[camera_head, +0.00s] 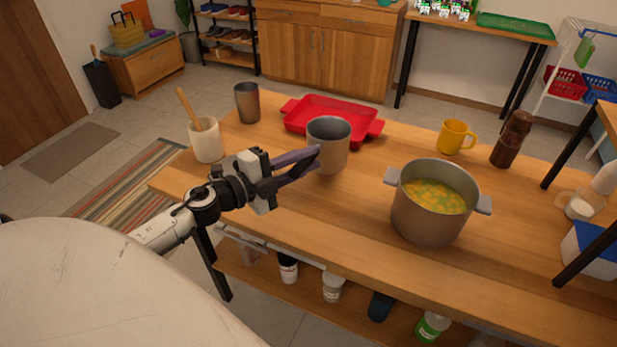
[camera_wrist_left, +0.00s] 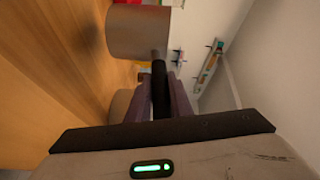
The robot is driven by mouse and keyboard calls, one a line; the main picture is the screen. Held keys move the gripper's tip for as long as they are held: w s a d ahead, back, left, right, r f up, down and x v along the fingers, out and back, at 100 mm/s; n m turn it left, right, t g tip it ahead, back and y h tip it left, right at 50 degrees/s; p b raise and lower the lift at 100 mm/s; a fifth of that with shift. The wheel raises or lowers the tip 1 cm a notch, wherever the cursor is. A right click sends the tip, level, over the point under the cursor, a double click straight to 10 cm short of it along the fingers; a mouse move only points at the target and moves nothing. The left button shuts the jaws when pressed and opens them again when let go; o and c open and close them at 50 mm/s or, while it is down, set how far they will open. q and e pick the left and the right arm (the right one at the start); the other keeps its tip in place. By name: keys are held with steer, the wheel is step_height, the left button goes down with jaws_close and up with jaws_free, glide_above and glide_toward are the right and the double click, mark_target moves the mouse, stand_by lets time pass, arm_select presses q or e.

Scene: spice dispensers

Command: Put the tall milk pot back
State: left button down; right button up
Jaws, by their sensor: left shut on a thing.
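The tall milk pot is a grey, straight-sided, open-topped pot (camera_head: 328,151), upright over the left part of the wooden table. It also shows at the top of the left wrist view (camera_wrist_left: 138,32). My left gripper (camera_head: 306,160) reaches in from the left, shut on the pot's dark handle (camera_wrist_left: 159,90), which lies between the purple fingers in the wrist view. The fingers hide most of the handle in the head view. I cannot tell whether the pot's base touches the table. My right gripper is not in view.
A red tray (camera_head: 300,119) lies just behind the pot. A grey cup (camera_head: 247,103) and a utensil crock (camera_head: 206,141) stand to the left. A large soup pot (camera_head: 432,207) stands to the right, with a yellow mug (camera_head: 455,137) and a brown mill (camera_head: 511,140) beyond.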

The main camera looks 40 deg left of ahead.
arm_select(q)
step_height(320, 180, down, 4)
steer(key=shift+b, duration=0.6)
steer(key=shift+f, duration=0.15)
steer(key=c, duration=1.6)
jaws_free()
steer(key=b+v, duration=0.1)
steer(key=v, duration=1.1)
steer(key=shift+d, duration=0.1)
